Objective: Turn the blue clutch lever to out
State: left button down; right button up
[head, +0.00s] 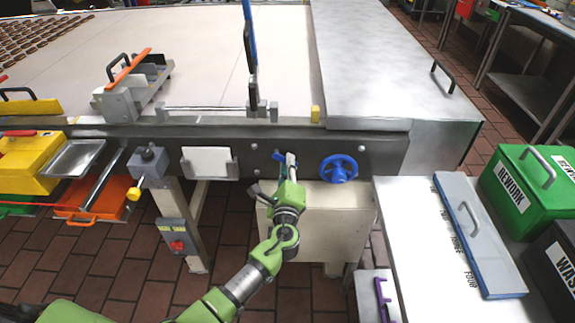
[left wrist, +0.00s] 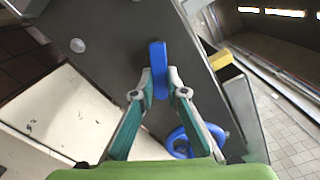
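The blue clutch lever (left wrist: 158,66) stands out from the dark front panel in the left wrist view, between the tips of my left gripper (left wrist: 159,84). Both fingertips close in on its sides and appear to touch it. In the head view a small blue end of the lever (head: 279,155) shows just left of my left gripper (head: 291,160), at the panel. The lever's pivot and any position labels are hidden or too small to read. My right gripper is not in view.
A blue handwheel (head: 338,168) is on the panel just right of my gripper; it also shows in the left wrist view (left wrist: 184,146). A white plate (head: 209,162) and a grey box with a yellow knob (head: 148,165) are left. A pale cabinet (head: 330,222) stands below.

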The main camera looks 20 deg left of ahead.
pick_arm(q)
jog(key=shift+m, duration=0.3)
jog(key=m, duration=0.1)
jog(key=m+p, duration=0.1)
jog(key=m, duration=0.1)
jog(key=a+f+m, duration=0.1)
jog(key=m, duration=0.1)
jog(key=shift+s+a+f, duration=0.1)
jog(key=shift+s, duration=0.1)
jog(key=m+p, duration=0.1)
jog(key=m, duration=0.1)
jog(key=a+m+p, duration=0.1)
jog(key=m, duration=0.1)
jog(key=m+p, duration=0.1)
jog(key=m, duration=0.1)
jog(key=shift+s+a+f, duration=0.25)
jog(key=shift+a+f, duration=0.05)
jog(key=shift+a, duration=0.1)
jog(key=shift+m, duration=0.3)
jog(key=c, duration=2)
grip_release()
